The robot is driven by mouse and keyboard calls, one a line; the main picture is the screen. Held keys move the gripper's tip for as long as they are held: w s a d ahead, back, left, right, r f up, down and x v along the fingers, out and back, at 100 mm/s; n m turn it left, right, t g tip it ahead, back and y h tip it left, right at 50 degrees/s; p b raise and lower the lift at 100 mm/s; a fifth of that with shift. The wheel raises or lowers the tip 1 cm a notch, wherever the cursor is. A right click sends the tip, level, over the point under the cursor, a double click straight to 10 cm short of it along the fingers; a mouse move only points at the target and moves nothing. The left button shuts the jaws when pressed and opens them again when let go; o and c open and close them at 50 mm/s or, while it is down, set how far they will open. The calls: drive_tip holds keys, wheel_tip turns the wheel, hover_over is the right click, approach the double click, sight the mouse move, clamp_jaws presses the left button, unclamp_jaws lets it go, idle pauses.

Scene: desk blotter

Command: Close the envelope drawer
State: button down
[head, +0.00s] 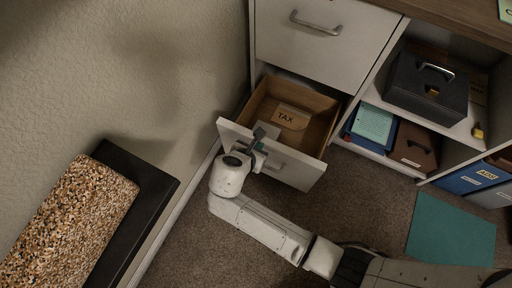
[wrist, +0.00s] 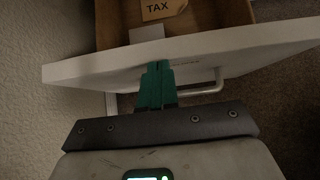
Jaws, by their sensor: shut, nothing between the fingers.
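The envelope drawer (head: 270,154) is pulled out of the lower left of the cabinet, with a white front and a brown wooden inside. A tan envelope marked TAX (head: 292,117) lies in it, and its label also shows in the wrist view (wrist: 165,9). My gripper (head: 258,146) is at the left part of the drawer front, by its top edge. In the wrist view its teal fingers (wrist: 157,85) are shut and empty, overlapping the drawer front (wrist: 215,50) beside the bar handle (wrist: 205,88). I cannot tell whether they touch it.
A closed drawer (head: 310,45) is above. Shelves at right hold a dark lockbox (head: 428,85), a brown case (head: 413,150) and blue binders (head: 470,178). A teal mat (head: 450,230) lies on the carpet. A speckled cushion (head: 70,225) on a black base is at left, along the wall.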

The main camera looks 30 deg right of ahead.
drive_tip(key=w+d, duration=0.8)
drive_tip(key=d, duration=0.3)
drive_tip(key=w+d+p, duration=0.1)
drive_tip(key=w+d, duration=0.8)
drive_tip(key=d, duration=0.3)
drive_tip(key=shift+d, duration=0.3)
drive_tip(key=shift+w+r, duration=0.15)
drive_tip(key=shift+w, duration=0.05)
drive_tip(key=s+a+r+p, duration=0.6)
drive_tip(key=s+a+p, duration=0.1)
drive_tip(key=a+p, duration=0.1)
drive_tip(key=shift+a+r, duration=0.35)
drive_tip(key=shift+a, duration=0.25)
